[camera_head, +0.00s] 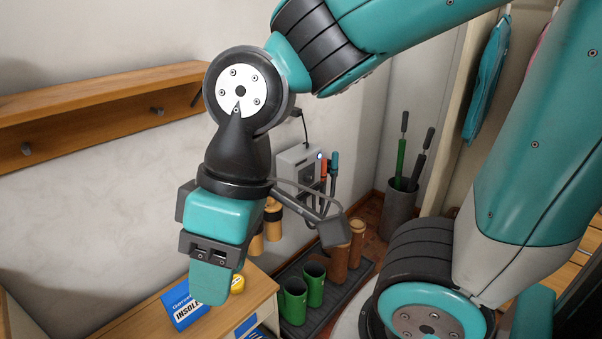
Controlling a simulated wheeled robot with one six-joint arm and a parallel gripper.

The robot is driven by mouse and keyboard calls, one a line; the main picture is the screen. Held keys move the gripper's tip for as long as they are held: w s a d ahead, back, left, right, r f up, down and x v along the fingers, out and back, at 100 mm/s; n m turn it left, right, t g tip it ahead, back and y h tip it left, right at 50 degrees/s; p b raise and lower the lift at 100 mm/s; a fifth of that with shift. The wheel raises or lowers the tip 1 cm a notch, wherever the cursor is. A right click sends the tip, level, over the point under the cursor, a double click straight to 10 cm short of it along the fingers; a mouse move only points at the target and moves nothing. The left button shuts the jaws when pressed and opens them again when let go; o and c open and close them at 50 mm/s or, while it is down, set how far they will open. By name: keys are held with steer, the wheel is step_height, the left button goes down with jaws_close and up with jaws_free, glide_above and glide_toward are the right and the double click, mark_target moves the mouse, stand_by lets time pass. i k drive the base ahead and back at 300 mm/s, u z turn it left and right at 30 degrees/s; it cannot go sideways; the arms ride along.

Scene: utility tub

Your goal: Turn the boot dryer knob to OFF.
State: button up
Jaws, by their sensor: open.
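The boot dryer (296,164) appears to be the pale grey box on the wall, right of my wrist. A small light shows at its upper right corner. My arm covers part of its lower left side, and I cannot make out the knob or its setting. My gripper (211,284) is teal and dark grey. It points down, in front of and to the left of the dryer, above the wooden cabinet, and looks empty. It is open, though its fingers overlap in this view. It is apart from the dryer.
A wooden peg shelf (100,105) is on the left wall. A blue insole box (184,308) and a yellow tin (237,284) lie on the cabinet (128,318). Green boots (293,302) stand on a dark tray (318,318). An umbrella stand (398,208) is at the back.

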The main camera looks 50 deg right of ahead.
mark_target(309, 178)
steer(key=z, duration=1.25)
